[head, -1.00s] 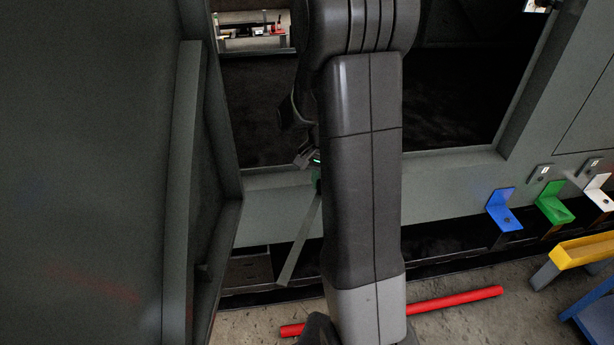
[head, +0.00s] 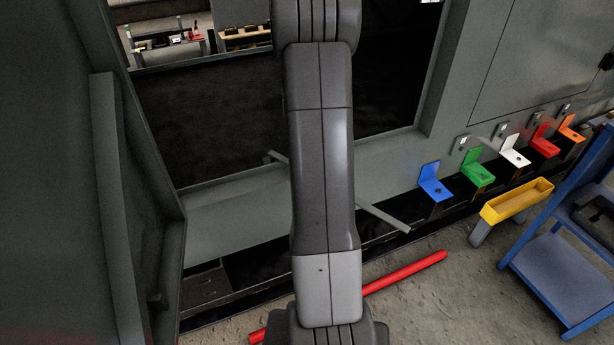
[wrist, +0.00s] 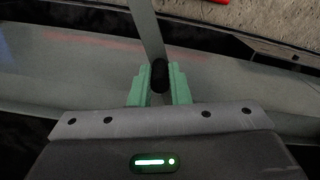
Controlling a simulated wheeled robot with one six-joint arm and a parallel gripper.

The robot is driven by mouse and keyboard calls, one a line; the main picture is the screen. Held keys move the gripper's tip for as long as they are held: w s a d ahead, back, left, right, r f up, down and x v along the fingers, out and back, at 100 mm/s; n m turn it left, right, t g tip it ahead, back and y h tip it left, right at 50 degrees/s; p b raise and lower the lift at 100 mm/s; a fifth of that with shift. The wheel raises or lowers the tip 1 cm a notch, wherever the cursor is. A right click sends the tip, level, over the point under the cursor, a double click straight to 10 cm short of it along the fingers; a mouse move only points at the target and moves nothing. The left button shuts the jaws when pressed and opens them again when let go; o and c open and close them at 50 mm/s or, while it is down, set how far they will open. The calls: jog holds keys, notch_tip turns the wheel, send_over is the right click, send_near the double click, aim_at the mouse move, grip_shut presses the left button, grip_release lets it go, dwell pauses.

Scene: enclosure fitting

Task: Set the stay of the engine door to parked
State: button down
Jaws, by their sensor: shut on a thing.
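The engine door (head: 45,190) is the large dark grey panel standing open at the left of the head view. The stay (head: 384,216) is a thin grey bar slanting down to the right from behind my arm. A short grey piece also shows left of my arm; I cannot tell if it is the same bar. In the wrist view the stay (wrist: 147,28) runs up from between the green fingers. My gripper (wrist: 159,80) is shut on the stay at its black grip (wrist: 160,74). In the head view my arm hides the gripper.
Blue (head: 433,184), green (head: 477,172), white (head: 514,152), red and orange brackets line the sill at right. A yellow tray (head: 516,203) and blue cart (head: 560,275) stand at right. A red bar (head: 405,272) lies on the floor. The dark opening is behind my arm.

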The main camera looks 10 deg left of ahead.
jog(key=w+n+p, duration=0.1)
jog(key=w+n, duration=0.3)
jog(key=w, duration=0.3)
jog(key=w+n+p, duration=0.2)
jog(key=w+n, duration=0.2)
jog(key=w, duration=0.3)
jog(key=w+n+p, duration=0.2)
jog(key=w+n, duration=0.2)
jog(key=w, duration=0.2)
jog(key=shift+w+n, duration=0.3)
jog(key=shift+w, duration=0.1)
jog(key=shift+w+a+r, duration=0.1)
jog(key=shift+w+a, duration=0.05)
jog(key=c, duration=1.4)
grip_release()
jog(key=shift+a, duration=0.1)
jog(key=shift+o, duration=0.2)
notch_tip(320, 180, up, 14)
jog(key=shift+p, duration=0.35)
